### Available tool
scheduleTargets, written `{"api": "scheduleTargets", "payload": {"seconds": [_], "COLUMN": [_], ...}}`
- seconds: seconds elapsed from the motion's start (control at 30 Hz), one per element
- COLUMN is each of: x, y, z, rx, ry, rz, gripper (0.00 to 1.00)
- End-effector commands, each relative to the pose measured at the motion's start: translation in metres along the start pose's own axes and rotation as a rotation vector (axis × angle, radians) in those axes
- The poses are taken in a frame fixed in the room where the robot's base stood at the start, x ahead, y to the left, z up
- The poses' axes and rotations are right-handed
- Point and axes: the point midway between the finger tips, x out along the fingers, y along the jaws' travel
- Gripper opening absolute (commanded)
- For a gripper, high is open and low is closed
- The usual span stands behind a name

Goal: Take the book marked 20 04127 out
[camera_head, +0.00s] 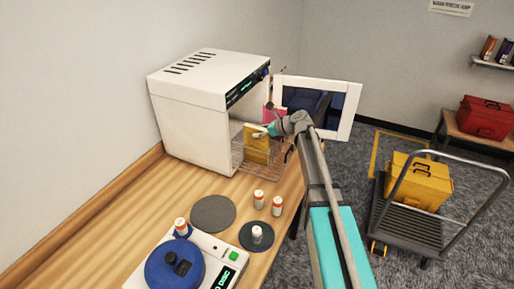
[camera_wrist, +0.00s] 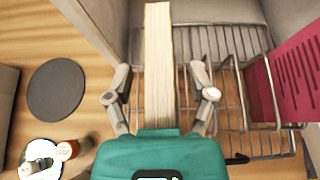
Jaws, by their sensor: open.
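A yellow book (camera_head: 256,146) stands upright in a wire rack (camera_head: 238,160) at the open front of a white cabinet (camera_head: 195,115). Its cream page edge (camera_wrist: 158,60) points at my wrist camera. My gripper (camera_head: 268,130) is open at this book. In the wrist view its two fingers (camera_wrist: 161,85) are spread either side of the book, with a gap on each side. A magenta book or panel (camera_wrist: 298,75) with dark slots stands right of the rack; a pink patch (camera_head: 272,112) shows behind my gripper. No number is readable on the yellow book.
The cabinet's door (camera_head: 345,108) stands open to the right, close to my arm. Small orange-white bottles (camera_head: 258,198), dark discs (camera_head: 213,213) and a blue-topped device (camera_head: 174,268) occupy the front counter. A cart with a yellow box (camera_head: 418,182) stands right.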

Motion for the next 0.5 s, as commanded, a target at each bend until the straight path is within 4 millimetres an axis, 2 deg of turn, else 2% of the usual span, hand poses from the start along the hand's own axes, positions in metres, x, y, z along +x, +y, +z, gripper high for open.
{"api": "scheduleTargets", "payload": {"seconds": [0.47,0.5], "x": [-0.0007,-0.0007], "y": [-0.0001,-0.0001], "z": [0.0001,0.0001], "rx": [0.0,0.0], "ry": [0.0,0.0], "rz": [-0.001,-0.001], "gripper": [0.71,0.64]}}
